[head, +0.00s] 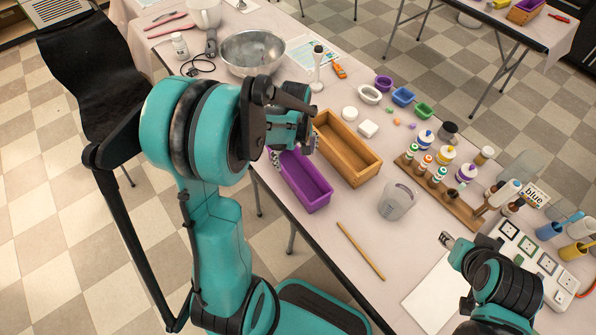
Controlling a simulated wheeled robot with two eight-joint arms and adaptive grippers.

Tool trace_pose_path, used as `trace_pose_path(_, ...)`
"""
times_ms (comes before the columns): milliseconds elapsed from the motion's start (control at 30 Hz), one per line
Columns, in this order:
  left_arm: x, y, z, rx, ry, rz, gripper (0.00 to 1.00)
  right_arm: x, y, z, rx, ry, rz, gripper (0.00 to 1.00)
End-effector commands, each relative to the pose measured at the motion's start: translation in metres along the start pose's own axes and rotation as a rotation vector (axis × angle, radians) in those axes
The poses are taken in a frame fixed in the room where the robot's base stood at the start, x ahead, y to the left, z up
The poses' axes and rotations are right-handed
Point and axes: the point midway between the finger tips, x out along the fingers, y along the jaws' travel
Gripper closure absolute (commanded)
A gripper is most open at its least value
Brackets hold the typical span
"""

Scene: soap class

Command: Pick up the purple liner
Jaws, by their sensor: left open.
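The purple liner (318,200) is a long open trough. It lies on the table near its front edge, beside a wooden box. My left gripper (290,151) is over the far left end of the liner, with its fingers pointing down and apart. The wrist hides part of that end, and I cannot tell whether the fingers touch the liner. My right gripper (453,243) is at the lower right, away from the liner, above the table. Its finger spacing is not clear.
The wooden box (366,171) stands right against the liner's right side. A clear jug (397,201) and a wooden stick (360,250) lie nearer the right. A metal bowl (252,50) is behind the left arm. A bottle rack (440,195) stands at the right.

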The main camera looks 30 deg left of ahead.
Motion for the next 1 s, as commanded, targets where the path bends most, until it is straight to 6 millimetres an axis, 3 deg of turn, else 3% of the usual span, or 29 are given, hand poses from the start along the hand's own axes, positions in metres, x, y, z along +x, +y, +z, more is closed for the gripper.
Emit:
trace_pose_path(367,0.04,0.003,-0.001,-0.013,-0.005,-0.006,0.05,0.015,0.0,0.011,0.0,0.0,0.0,0.6)
trace_pose_path(600,0.077,0.008,-0.001,-0.013,-0.005,-0.005,0.05,0.031,0.0,0.022,0.0,0.0,0.0,0.6)
trace_pose_path(867,0.08,0.008,-0.001,-0.013,-0.004,-0.005,0.05,0.031,0.0,0.022,0.0,0.0,0.0,0.6)
trace_pose_path(1000,0.08,0.008,-0.001,-0.012,-0.004,-0.005,0.4,0.031,0.0,0.022,0.0,0.0,0.0,0.6)
